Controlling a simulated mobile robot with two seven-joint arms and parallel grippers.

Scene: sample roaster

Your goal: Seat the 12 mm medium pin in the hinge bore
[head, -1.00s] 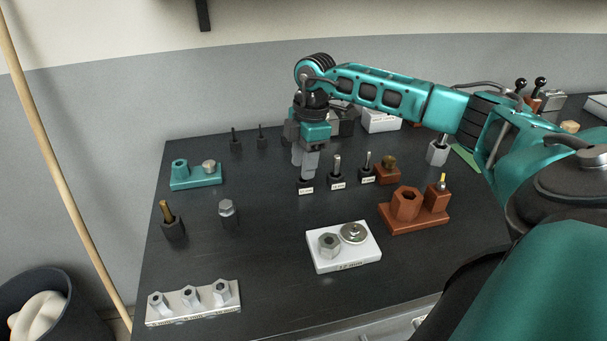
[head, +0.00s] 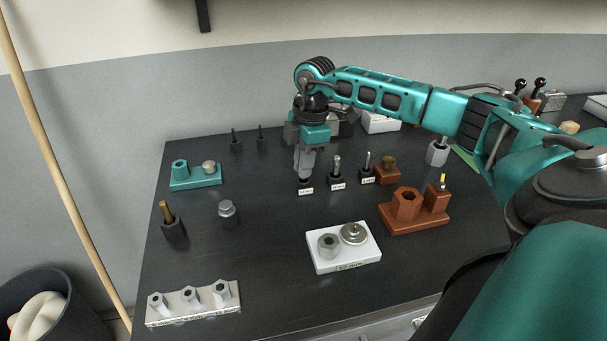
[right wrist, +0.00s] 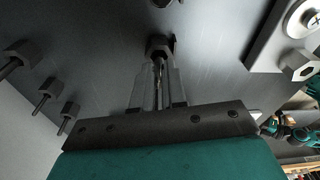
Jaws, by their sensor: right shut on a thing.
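My right gripper (head: 304,172) points down at the leftmost of three small black labelled holders (head: 305,187). Its fingers are shut on the pin in that holder. The pin (right wrist: 158,84) shows as a thin shaft between the fingers in the right wrist view, with the dark holder (right wrist: 158,46) just beyond the fingertips. The holder's label looks like 12 mm but is small. A white block (head: 345,262) at front centre, with a blurred 12 mm label, carries a grey hex boss (head: 329,244) and a round silver disc (head: 354,233). I cannot tell for certain which bore is the hinge bore. My left gripper is out of view.
Two similar holders with pins (head: 337,172) (head: 367,168) stand right of the gripper. A brown fixture (head: 415,217) is at right, a teal block (head: 195,181) at left, and a pale three-socket block (head: 195,304) at front left. The table between the holders and white block is clear.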

